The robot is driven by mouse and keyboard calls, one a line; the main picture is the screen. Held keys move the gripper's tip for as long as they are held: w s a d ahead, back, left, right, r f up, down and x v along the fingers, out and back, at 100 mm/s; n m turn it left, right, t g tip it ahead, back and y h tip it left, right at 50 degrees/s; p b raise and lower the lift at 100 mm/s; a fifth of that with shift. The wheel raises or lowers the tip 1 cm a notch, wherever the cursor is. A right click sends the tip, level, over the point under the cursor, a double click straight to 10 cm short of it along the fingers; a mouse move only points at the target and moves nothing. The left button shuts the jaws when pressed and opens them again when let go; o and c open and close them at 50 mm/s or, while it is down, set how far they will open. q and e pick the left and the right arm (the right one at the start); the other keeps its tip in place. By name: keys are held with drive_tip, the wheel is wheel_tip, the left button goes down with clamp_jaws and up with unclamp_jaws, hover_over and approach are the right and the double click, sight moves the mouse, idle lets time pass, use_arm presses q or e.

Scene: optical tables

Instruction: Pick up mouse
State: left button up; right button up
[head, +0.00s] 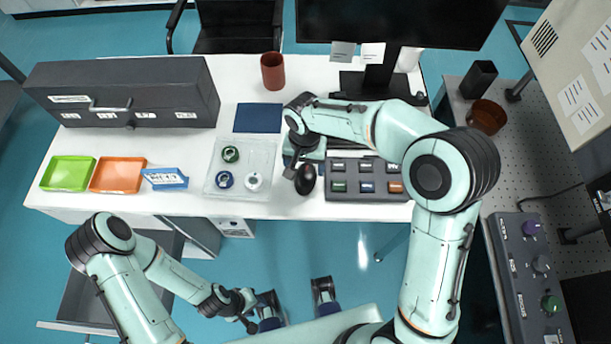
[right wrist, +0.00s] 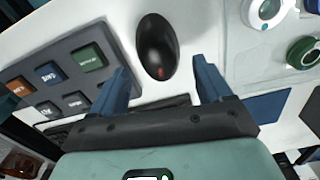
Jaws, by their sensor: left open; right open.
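The black mouse (head: 306,179) lies on the white desk, just left of the grey button panel. In the right wrist view the mouse (right wrist: 157,46) is ahead of my right gripper (right wrist: 163,82), roughly centred between its two blue fingers. My right gripper (head: 303,166) is open and empty, with a gap to the mouse in the wrist view. Part of it hides the desk behind the mouse in the head view. My left gripper (head: 296,300) is open and empty, low in front of the desk, away from the mouse.
The button panel (head: 367,196) stands right of the mouse, and a clear tray (head: 212,186) with round parts lies to its left. A monitor (head: 400,18), a brown cup (head: 272,71) and a dark blue pad (head: 257,118) are behind. Bare desk lies between tray and mouse.

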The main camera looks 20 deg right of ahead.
sight(305, 174)
wheel_tip(305, 174, down, 5)
drive_tip(key=shift+s+d+f, duration=0.1)
drive_tip(key=c, duration=0.8)
drive_tip(key=shift+c, duration=0.2)
